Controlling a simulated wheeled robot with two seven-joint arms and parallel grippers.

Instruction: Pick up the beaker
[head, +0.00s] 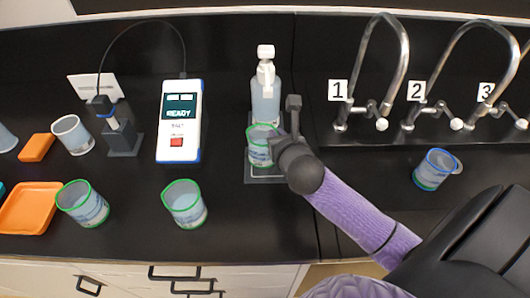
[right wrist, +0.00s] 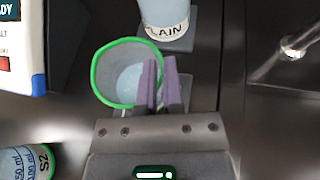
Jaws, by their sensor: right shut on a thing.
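A clear beaker with a green rim (head: 259,150) is at a dark pad in front of a squeeze bottle. My right gripper (head: 280,140) is at the beaker's right side. In the right wrist view the two purple fingers (right wrist: 161,82) are shut on the near right wall of this beaker (right wrist: 112,75), one inside the rim and one outside. Some pale liquid or a light patch shows at its bottom. I cannot tell whether it touches the pad. My left gripper is not in view.
The squeeze bottle (head: 265,98) stands just behind. A READY meter (head: 179,120) is to the left. Two more green-rimmed beakers, (head: 84,204) and (head: 185,205), stand at the front left. A blue-rimmed beaker (head: 433,172) stands right, below numbered taps (head: 402,75). An orange tray (head: 30,209) lies far left.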

